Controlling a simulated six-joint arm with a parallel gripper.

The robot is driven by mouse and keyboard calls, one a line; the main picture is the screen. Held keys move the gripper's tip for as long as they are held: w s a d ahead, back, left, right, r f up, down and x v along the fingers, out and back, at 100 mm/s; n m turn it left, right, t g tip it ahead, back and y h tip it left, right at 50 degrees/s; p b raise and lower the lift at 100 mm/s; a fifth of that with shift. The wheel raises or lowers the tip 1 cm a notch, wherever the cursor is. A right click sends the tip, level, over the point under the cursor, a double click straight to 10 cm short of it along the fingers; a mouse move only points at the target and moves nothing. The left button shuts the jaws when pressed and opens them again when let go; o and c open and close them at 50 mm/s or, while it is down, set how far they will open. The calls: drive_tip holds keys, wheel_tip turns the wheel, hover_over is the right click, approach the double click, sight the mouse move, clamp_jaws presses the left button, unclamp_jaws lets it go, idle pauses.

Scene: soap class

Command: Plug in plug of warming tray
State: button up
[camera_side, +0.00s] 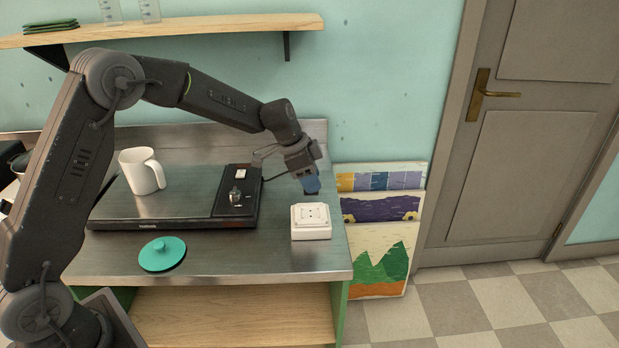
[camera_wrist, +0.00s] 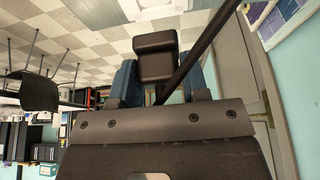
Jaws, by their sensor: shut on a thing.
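My gripper (camera_side: 311,186) is shut on the dark plug (camera_wrist: 156,58), which shows between the blue fingertips in the wrist view with its cord (camera_wrist: 205,45) running off to the upper right. In the side view the gripper hangs just above and behind the white socket box (camera_side: 311,222), with a gap between them. The plug is small and mostly hidden there. The socket box stands at the right of the steel counter, its slotted face up. The black warming tray (camera_side: 105,211) lies left of it, with a knob (camera_side: 236,196) and a white switch (camera_side: 241,174).
A white mug (camera_side: 142,171) stands on the warming tray. A teal lid (camera_side: 162,254) lies on the steel counter (camera_side: 230,262) in front. Painted pictures (camera_side: 379,235) lean beyond the counter's right edge. A wooden shelf (camera_side: 220,26) hangs above. The counter around the socket box is clear.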

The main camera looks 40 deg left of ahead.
hover_over(314, 214)
drive_tip(key=shift+s+a+f, duration=0.1)
drive_tip(key=shift+a+f, duration=0.05)
drive_tip(key=shift+f, duration=0.8)
drive_tip(key=shift+s+a+f, duration=0.1)
drive_tip(key=shift+f, duration=0.85)
drive_tip(key=shift+s+a+f, duration=0.1)
drive_tip(key=shift+a+f, duration=0.05)
drive_tip(key=shift+f, duration=0.8)
drive_tip(key=shift+f, duration=0.75)
drive_tip(key=shift+f, duration=0.45)
drive_tip(key=c, duration=0.3)
drive_tip(key=o, duration=1.2)
drive_tip(key=shift+o, duration=0.2)
drive_tip(key=shift+s, duration=0.1)
drive_tip(key=shift+d, duration=0.15)
drive_tip(key=v, duration=1.4)
drive_tip(key=shift+r, duration=0.2)
